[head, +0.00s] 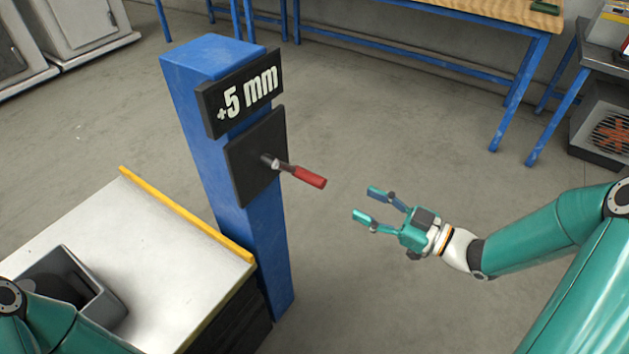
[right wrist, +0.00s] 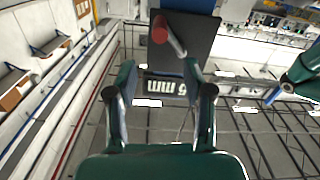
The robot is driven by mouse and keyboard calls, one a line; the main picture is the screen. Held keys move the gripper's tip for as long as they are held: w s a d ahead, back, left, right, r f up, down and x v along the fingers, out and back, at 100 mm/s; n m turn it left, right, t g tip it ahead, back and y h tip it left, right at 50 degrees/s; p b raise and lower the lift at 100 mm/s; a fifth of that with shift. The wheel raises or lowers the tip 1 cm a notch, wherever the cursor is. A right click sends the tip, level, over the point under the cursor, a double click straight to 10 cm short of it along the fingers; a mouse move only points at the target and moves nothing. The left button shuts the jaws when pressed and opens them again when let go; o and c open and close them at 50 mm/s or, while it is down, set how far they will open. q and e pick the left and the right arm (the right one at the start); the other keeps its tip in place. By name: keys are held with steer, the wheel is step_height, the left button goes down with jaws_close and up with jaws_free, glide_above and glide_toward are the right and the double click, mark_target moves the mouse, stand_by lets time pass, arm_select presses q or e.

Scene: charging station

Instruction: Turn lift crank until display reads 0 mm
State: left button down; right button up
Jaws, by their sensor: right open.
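The lift crank (head: 303,176) has a red handle and sticks out from a black plate (head: 257,155) on a blue post (head: 205,110). The display (head: 240,92) above the plate reads "+5 mm". My right gripper (head: 366,204) is open and empty, to the right of and slightly below the crank handle, apart from it. In the right wrist view, the crank's red handle (right wrist: 160,30) shows beyond the open fingers, near the top, and the display (right wrist: 168,87) appears upside down between them. Of my left arm only a part shows at the lower left; its gripper is not seen.
A pale platform (head: 160,235) with a yellow edge strip (head: 185,213) stands left of the post. A grey bin (head: 75,285) rests on it. A blue-legged workbench (head: 470,12) and a grilled box (head: 603,128) are at the back right. The floor around the right gripper is clear.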

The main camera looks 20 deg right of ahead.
mark_target(314, 179)
steer(key=x, duration=1.3)
steer(key=shift+w+a, duration=0.15)
steer(key=shift+w, duration=0.1)
jaws_close()
steer(key=shift+f, duration=0.1)
